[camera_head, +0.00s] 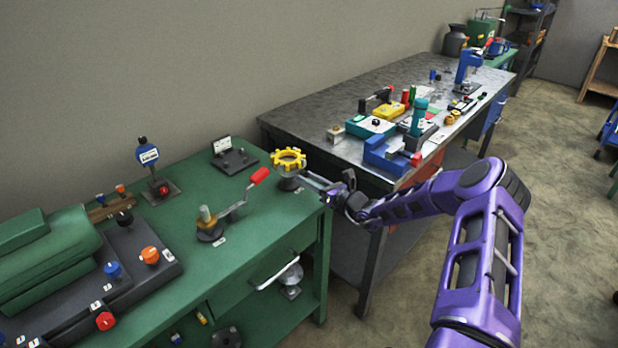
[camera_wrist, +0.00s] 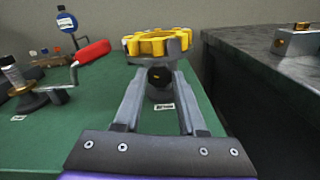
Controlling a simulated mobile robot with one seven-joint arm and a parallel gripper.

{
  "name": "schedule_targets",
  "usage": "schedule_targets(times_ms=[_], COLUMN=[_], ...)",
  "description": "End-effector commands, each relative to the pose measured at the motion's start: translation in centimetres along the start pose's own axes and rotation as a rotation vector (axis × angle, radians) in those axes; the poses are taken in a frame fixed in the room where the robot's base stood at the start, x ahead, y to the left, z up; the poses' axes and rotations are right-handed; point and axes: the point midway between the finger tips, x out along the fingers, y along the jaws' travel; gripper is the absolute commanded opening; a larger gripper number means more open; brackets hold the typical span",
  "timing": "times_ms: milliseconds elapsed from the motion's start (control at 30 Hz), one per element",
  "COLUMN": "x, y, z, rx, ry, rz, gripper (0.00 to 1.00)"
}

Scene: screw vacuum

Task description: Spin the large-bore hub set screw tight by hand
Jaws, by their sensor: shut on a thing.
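The hub is a yellow toothed ring (camera_head: 288,157) on a dark stand near the right end of the green bench. The ring also shows in the wrist view (camera_wrist: 157,41), straight ahead. Below it, a small dark round screw head (camera_wrist: 160,77) faces me between my fingertips; it looks like the set screw. My gripper (camera_head: 306,177) reaches in from the right, roughly level, and its fingers (camera_wrist: 158,74) are shut on this screw head. The screw's shaft and how deep it sits are hidden. In the head view my gripper hides the screw.
A crank with a red handle (camera_head: 258,176) stands just left of the hub. A small white label (camera_wrist: 164,107) lies before the stand. The grey workbench (camera_head: 300,122) with several tools stands behind and to the right.

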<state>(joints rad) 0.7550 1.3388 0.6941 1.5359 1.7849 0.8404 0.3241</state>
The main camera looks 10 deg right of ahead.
Motion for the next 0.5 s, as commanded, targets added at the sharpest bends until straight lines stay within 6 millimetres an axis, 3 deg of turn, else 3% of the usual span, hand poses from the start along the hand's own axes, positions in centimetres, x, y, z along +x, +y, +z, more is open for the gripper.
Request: schedule_targets(times_ms=[500], x=[-0.04], y=[0.00], z=[-0.13], rx=[0.058], ry=[0.002], rz=[0.000], gripper=[0.00])
